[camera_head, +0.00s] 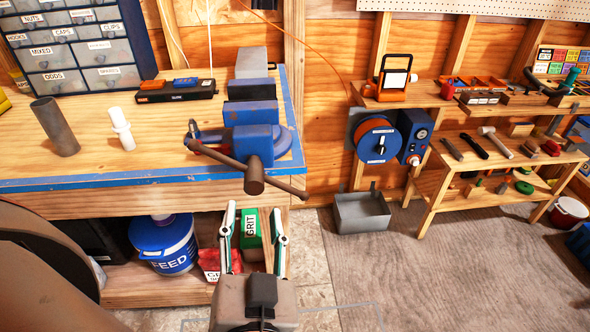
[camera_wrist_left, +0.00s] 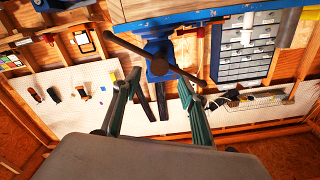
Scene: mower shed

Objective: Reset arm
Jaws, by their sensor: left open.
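My left gripper (camera_head: 254,240) is open and empty in the head view. Its two fingers point away from me, in front of the workbench's lower shelf and below the blue vise (camera_head: 251,138). The open fingers also show in the left wrist view (camera_wrist_left: 157,98), with the vise (camera_wrist_left: 158,62) and its long handle beyond them. Nothing is between the fingertips that I can see as held. A green GRIT box (camera_head: 251,232) stands on the shelf behind the fingers and is partly hidden by them. My right gripper is not in view.
The workbench (camera_head: 190,179) has a blue edge and holds a dark cylinder (camera_head: 55,127) and a white fitting (camera_head: 122,129). Below stands a blue FEED bucket (camera_head: 165,243). A grey bin (camera_head: 362,212) sits on the floor. The mat (camera_head: 430,270) at right is mostly clear.

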